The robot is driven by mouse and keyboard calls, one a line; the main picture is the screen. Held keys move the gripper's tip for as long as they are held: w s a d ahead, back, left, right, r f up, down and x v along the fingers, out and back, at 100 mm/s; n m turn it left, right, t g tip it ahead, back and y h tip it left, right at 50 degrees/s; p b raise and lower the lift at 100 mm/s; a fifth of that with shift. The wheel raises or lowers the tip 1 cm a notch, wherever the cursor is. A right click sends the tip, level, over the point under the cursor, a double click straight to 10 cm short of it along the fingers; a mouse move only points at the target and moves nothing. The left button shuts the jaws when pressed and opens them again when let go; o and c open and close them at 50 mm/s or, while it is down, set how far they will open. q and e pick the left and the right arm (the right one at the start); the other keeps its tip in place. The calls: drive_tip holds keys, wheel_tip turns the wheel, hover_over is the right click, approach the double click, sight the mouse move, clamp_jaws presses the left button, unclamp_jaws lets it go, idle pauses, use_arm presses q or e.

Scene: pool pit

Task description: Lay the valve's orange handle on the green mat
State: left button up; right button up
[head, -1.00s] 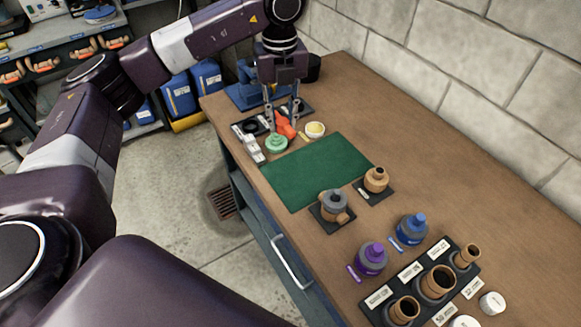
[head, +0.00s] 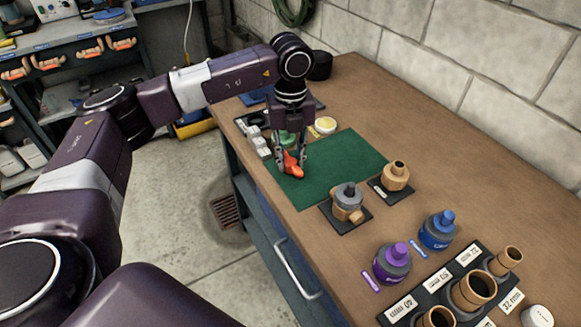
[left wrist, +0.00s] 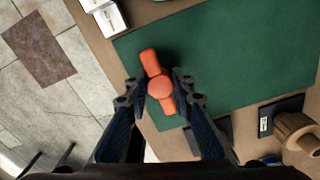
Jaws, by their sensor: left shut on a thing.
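The orange handle (head: 292,164) is between the fingers of my left gripper (head: 291,165), which is shut on it. In the left wrist view the handle (left wrist: 159,86) shows as a bar with a round hub, gripped across its middle by the two fingertips (left wrist: 158,88). It is over the near left part of the green mat (head: 335,172); I cannot tell whether it touches the mat. The mat also fills much of the left wrist view (left wrist: 230,60). My right gripper is not in view.
A grey and brass valve part (head: 347,197) and a brass fitting (head: 395,176) stand on dark pads right of the mat. Purple (head: 393,262) and blue (head: 438,231) bottles stand nearer. A yellow-topped round tub (head: 325,125) is behind the mat. The mat's right half is clear.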

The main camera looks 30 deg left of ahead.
sight(291, 160)
use_arm(q)
drive_tip(key=shift+f, duration=0.65)
drive_tip(key=shift+r, duration=0.1)
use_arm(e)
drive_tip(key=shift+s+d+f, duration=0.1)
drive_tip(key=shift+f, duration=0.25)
use_arm(q)
drive_tip(key=o, duration=0.9)
drive_tip(key=shift+o, duration=0.2)
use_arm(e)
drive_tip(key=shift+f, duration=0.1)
use_arm(q)
wheel_tip(291, 160, up, 12)
drive_tip(key=p, duration=0.8)
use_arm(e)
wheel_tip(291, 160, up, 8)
